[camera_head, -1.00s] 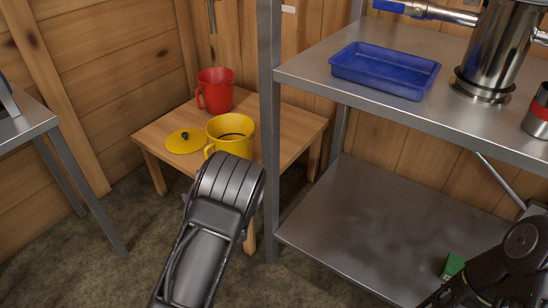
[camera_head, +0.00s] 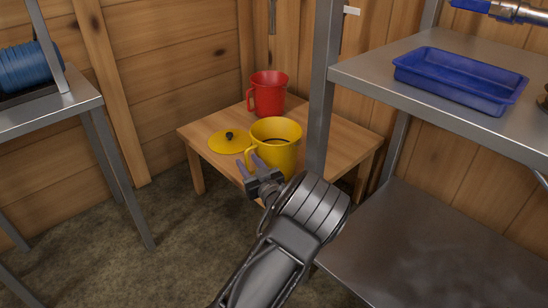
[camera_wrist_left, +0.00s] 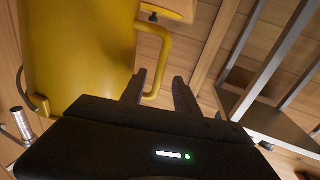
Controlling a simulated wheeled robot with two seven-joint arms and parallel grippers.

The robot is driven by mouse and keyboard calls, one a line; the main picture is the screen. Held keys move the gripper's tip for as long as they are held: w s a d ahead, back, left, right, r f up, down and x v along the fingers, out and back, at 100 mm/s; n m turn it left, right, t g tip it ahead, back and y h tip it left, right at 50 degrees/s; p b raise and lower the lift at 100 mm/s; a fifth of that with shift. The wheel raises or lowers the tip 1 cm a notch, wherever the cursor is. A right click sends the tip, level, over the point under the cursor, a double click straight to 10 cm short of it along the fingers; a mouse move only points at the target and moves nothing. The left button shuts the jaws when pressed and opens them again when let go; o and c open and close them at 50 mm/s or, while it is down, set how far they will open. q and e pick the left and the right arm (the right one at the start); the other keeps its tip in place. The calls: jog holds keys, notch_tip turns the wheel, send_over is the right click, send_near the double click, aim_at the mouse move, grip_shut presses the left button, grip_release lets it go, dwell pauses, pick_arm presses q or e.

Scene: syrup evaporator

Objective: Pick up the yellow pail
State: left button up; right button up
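The yellow pail (camera_head: 283,130) stands upright on a small wooden table, its side handle (camera_head: 249,157) facing left toward my arm. In the left wrist view the pail (camera_wrist_left: 75,50) fills the upper left, and its handle (camera_wrist_left: 166,58) comes down between the fingers. My left gripper (camera_head: 252,162) is just in front of the handle. In the left wrist view, the gripper (camera_wrist_left: 160,88) is open, one finger on each side of the handle's lower part; I cannot tell whether either touches it. My right gripper is out of view.
A yellow lid (camera_head: 229,142) with a black knob lies left of the pail on the wooden table (camera_head: 207,126). A red pail (camera_head: 268,92) stands behind. A metal shelf (camera_head: 400,80) with a blue tray (camera_head: 460,80) stands close on the right. Another metal table (camera_head: 50,112) is at left.

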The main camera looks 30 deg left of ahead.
pick_arm(q)
jog(key=shift+w+a+f+b, duration=0.1)
jog(key=shift+w+a+b, duration=0.1)
jog(key=shift+a+b, duration=0.1)
jog(key=b+x, duration=0.2)
jog(key=x, duration=0.1)
jog(key=shift+w+a+f, duration=0.15)
jog(key=shift+w, duration=0.1)
jog(key=shift+w+a+r, duration=0.2)
jog(key=shift+w+a, duration=0.1)
jog(key=shift+a, duration=0.1)
jog(key=shift+c, duration=0.3)
grip_shut()
dwell(1.0)
